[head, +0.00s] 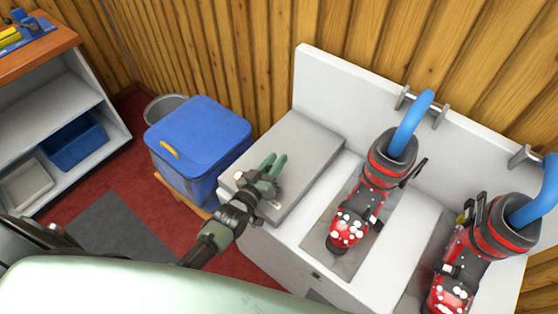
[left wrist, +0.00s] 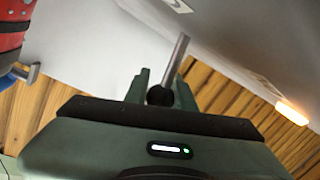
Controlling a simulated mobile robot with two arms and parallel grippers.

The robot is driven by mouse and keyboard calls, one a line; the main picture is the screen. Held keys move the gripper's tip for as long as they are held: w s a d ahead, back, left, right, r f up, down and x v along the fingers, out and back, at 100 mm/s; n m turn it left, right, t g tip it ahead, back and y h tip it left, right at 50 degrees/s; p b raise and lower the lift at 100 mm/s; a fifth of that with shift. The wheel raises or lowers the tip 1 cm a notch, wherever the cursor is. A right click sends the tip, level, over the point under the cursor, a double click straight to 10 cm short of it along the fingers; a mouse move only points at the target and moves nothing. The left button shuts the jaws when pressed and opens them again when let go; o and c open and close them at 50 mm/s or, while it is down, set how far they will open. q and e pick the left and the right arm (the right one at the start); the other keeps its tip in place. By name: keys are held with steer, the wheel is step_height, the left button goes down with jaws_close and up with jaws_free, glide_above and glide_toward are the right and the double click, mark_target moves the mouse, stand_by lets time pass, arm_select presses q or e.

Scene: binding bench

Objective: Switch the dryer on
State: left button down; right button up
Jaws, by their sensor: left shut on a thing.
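The dryer (head: 300,252) is a white bench unit with a tall back panel, and a grey box (head: 310,150) sits on its left end. My left gripper (head: 272,168) is at the front left of this box. In the left wrist view its green fingers are shut on a black ball knob (left wrist: 158,95). A metal rod (left wrist: 176,58) rises from the knob toward the upper right, like a lever. The fingers hide part of the knob in the head view. A small lit orange lamp (left wrist: 291,112) shows at the right of the left wrist view. My right gripper is out of view.
Two red and black boots (head: 348,228) (head: 447,292) stand on the dryer with blue tubes (head: 408,125) in them. A blue lidded bin (head: 200,135) and a grey bucket (head: 163,108) are left of it. A shelf unit (head: 62,98) stands at the far left.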

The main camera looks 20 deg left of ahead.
arm_select(q)
steer(key=shift+w+a+f+n, duration=0.15)
steer(key=shift+a+n, duration=0.2)
steer(key=shift+n, duration=0.25)
steer(key=c, duration=1.2)
jaws_free()
steer(key=v, duration=0.7)
steer(key=shift+s+a+b, duration=0.2)
steer(key=shift+s+b, duration=0.1)
steer(key=shift+s, duration=0.1)
